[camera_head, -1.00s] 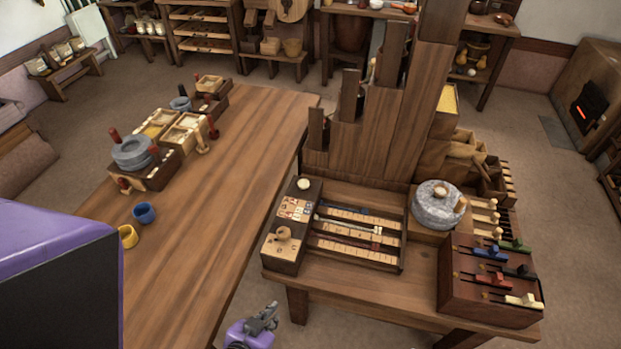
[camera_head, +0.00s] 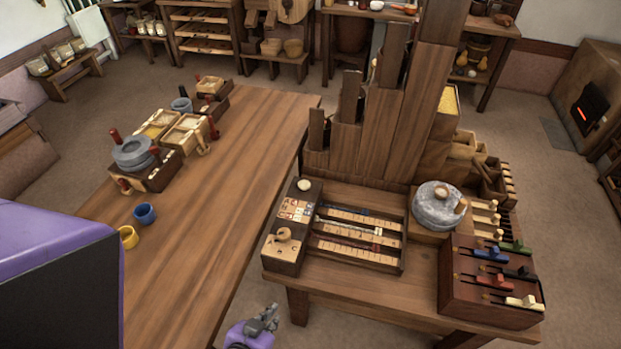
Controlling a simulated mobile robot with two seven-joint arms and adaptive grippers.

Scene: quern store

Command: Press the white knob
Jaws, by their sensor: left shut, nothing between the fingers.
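The white knob (camera_head: 303,185) is a small round cap at the back end of the dark wooden control box (camera_head: 284,262), on the left side of the right-hand table. My left gripper (camera_head: 270,315) shows at the bottom edge, purple with grey fingers. Its fingers are shut and hold nothing. It is below and in front of the box, well apart from the knob. The knob is in clear view, with nothing covering it. My right gripper is not in view.
The box also carries a wooden knob (camera_head: 284,234) and a tile panel (camera_head: 296,210). Slider rails (camera_head: 357,238) lie to its right, and tall wooden steps (camera_head: 345,150) rise behind. A long table (camera_head: 215,190) stands left, with blue (camera_head: 145,214) and yellow (camera_head: 128,237) cups.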

